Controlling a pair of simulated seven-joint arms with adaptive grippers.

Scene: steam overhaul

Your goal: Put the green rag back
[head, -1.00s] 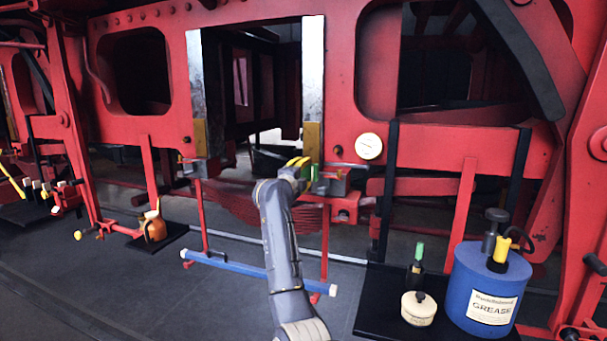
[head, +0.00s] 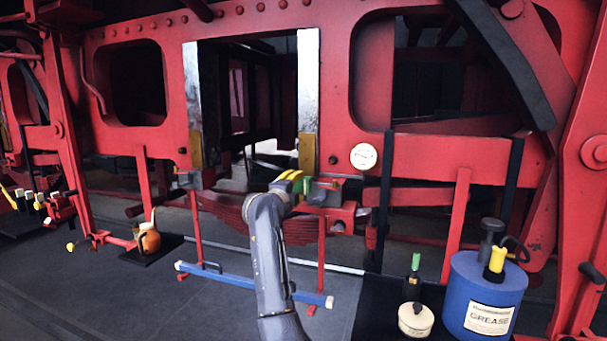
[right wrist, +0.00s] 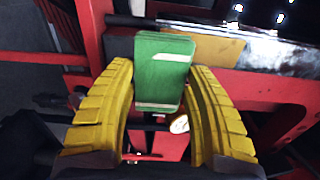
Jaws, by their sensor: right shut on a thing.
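The green rag (right wrist: 162,72) looks like a folded, block-shaped piece with pale stripes. In the right wrist view it stands between the two curved yellow fingers of my right gripper (right wrist: 162,100), which is shut on it. In the head view my right gripper (head: 291,182) is in front of the red frame, by the lower right corner of the tall opening. A small green part of the rag (head: 306,186) shows at its right side, next to a grey bracket. Whether the rag touches the bracket cannot be told. My left gripper is not in view.
A round gauge (head: 363,156) sits on the red frame, right of the gripper. A blue bar (head: 250,284) lies low behind my arm. A blue grease can (head: 484,300), a cream tin (head: 416,320) and a green-capped bottle (head: 413,280) stand at right. An orange oil can (head: 149,240) stands at left.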

